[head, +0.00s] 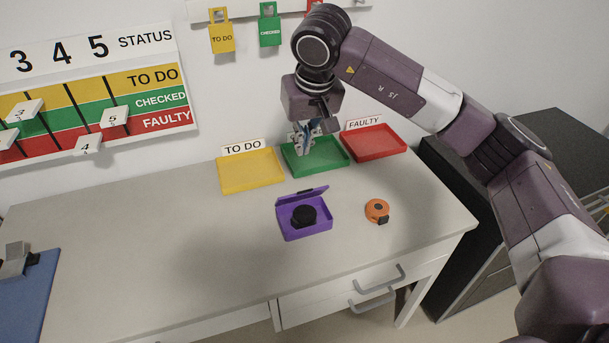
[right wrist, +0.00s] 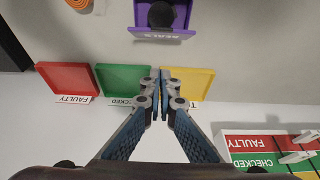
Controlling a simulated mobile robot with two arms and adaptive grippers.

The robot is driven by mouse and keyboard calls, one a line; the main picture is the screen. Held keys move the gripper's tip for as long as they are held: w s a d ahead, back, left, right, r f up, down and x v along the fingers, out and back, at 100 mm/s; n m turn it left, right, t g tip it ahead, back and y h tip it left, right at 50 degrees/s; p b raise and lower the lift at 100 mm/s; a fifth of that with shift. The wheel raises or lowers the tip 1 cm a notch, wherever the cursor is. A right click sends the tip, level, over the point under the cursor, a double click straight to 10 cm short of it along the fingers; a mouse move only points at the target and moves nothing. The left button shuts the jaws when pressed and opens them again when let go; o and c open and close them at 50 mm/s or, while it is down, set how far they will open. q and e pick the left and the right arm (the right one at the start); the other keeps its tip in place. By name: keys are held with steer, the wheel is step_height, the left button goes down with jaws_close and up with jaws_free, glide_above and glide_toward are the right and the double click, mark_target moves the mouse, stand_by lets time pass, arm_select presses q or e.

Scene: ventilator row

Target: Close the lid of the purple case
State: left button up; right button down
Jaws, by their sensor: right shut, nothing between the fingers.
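The purple case (head: 307,221) stands on the table with its lid (head: 301,195) raised along the back edge. A round black object (head: 304,215) sits inside it. In the right wrist view the case (right wrist: 184,34) is at the top, with lettering on the lid face and the black object (right wrist: 161,14) partly showing. My right gripper (head: 303,150) is behind the case, above the green tray, and apart from the lid. It also shows in the right wrist view (right wrist: 160,72), with its fingers together and empty.
Yellow (head: 235,186), green (head: 329,166) and red (head: 390,153) trays stand along the wall behind the case. An orange round item (head: 376,209) lies right of the case. A blue mat (head: 28,300) is at the far left. The table left of the case is clear.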

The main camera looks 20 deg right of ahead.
steer(key=p, duration=0.2)
glide_above(302, 195)
steer(key=w, duration=0.3)
step_height(302, 195, down, 7)
steer(key=s+f, duration=0.1)
steer(key=s+f+p, duration=0.1)
steer(key=shift+s+d, duration=0.3)
steer(key=shift+s, duration=0.1)
steer(key=shift+f, duration=0.2)
